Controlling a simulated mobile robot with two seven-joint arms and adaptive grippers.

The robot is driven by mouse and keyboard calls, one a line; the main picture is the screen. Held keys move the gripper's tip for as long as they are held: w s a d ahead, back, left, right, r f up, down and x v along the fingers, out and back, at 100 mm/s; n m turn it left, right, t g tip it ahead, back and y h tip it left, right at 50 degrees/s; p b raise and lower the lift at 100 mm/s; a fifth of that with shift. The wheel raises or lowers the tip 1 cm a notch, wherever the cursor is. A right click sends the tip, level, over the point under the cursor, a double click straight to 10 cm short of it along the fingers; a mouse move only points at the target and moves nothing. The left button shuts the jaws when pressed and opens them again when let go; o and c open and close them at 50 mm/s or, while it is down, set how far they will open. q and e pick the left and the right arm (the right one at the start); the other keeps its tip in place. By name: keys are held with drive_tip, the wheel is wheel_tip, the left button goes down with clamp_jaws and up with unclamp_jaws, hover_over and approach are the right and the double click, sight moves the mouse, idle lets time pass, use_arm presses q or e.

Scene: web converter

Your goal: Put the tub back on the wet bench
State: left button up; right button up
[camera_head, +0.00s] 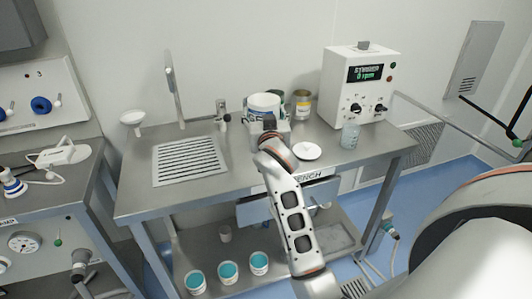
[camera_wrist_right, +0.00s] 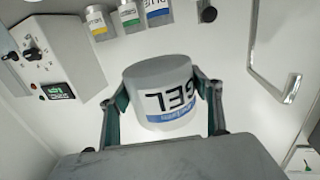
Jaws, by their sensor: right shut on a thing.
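A white tub (camera_head: 264,102) with a blue band shows at the back of the wet bench (camera_head: 237,172), in front of the wall. In the right wrist view the tub (camera_wrist_right: 160,70) has the word GEL on it and appears upside down. My right gripper (camera_wrist_right: 160,97) is shut on it, one finger on each side. In the head view my right gripper (camera_head: 269,126) is on the near side of the tub and hides its lower part. I cannot tell whether the tub touches the bench top. My left gripper is in neither view.
On the bench are a drain grate (camera_head: 190,160), a white lid-like disc (camera_head: 307,152), a glass beaker (camera_head: 350,135), a yellow-labelled can (camera_head: 302,104) and a spinner box (camera_head: 360,84). Teal-filled tubs (camera_head: 228,273) stand on the lower shelf. Bare steel lies right of the grate.

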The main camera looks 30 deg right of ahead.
sight(266, 94)
drive_tip(key=shift+m+g+h, duration=0.3)
drive_tip(key=shift+m+h, duration=0.1)
drive_tip(key=shift+h, duration=0.2)
drive_tip(key=r, duration=0.1)
drive_tip(key=w+d+r, duration=0.2)
drive_tip(key=r, duration=0.1)
drive_tip(key=shift+w+d+p, duration=0.1)
drive_tip(key=shift+w+p, duration=0.1)
drive_tip(key=shift+p, duration=0.1)
wheel_tip(266, 94, down, 16)
drive_tip(key=shift+r+b, duration=0.25)
drive_tip(key=shift+b, duration=0.75)
drive_tip(key=shift+f+b, duration=0.45)
drive_tip(key=shift+f, duration=1.7)
drive_tip(key=shift+f, duration=0.2)
drive_tip(key=o, duration=1.4)
drive_tip(key=shift+o, duration=0.2)
drive_tip(key=shift+r, duration=0.2)
